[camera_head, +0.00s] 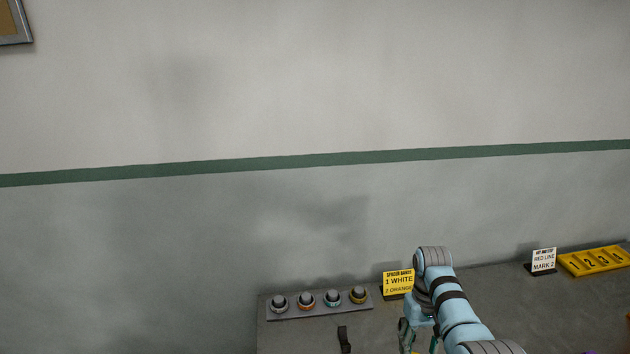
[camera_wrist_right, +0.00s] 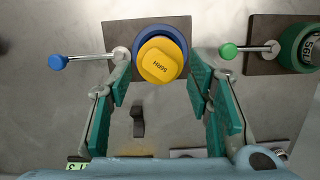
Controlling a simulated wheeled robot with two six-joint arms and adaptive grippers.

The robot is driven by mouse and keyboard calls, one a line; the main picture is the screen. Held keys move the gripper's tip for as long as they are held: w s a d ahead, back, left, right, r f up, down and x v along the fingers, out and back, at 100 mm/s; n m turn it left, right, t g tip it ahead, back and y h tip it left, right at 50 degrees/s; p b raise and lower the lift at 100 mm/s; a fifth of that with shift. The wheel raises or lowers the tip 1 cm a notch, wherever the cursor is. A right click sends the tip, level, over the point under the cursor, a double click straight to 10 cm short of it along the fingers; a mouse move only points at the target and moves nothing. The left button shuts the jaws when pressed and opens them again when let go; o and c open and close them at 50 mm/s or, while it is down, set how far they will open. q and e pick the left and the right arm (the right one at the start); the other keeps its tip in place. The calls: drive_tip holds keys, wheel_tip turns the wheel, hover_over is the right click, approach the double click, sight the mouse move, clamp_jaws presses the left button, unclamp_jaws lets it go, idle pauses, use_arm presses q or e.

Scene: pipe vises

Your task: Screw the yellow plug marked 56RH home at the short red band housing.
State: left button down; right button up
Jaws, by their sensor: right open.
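In the right wrist view a yellow plug (camera_wrist_right: 162,62) sits in a blue ring housing (camera_wrist_right: 140,40) on a dark square plate. Its marking is upside down and looks like 56RH, but is too small to be sure. My right gripper (camera_wrist_right: 162,82) is open, with its green-padded fingers on either side of the plug; contact cannot be told. In the head view the right gripper (camera_head: 418,338) is partly cut off at the bottom edge. No short red band housing can be made out. My left gripper is not in view.
A blue-knobbed lever (camera_wrist_right: 82,60) projects left of the blue housing. A green housing (camera_wrist_right: 292,45) with a green-knobbed lever (camera_wrist_right: 228,51) stands to the right. In the head view stand a grey strip with several banded round pieces (camera_head: 318,305), a yellow sign (camera_head: 398,282), a white sign (camera_head: 543,260) and a yellow numbered tray (camera_head: 597,261).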

drive_tip(key=n, duration=0.2)
drive_tip(key=shift+n, duration=0.3)
drive_tip(key=shift+w+b+x, duration=0.25)
drive_tip(key=shift+b+x, duration=0.75)
drive_tip(key=shift+x, duration=0.2)
drive_tip(key=shift+s+r+p, duration=0.1)
drive_tip(key=shift+p, duration=0.25)
drive_tip(key=shift+s+p, duration=0.25)
drive_tip(key=shift+p, duration=0.45)
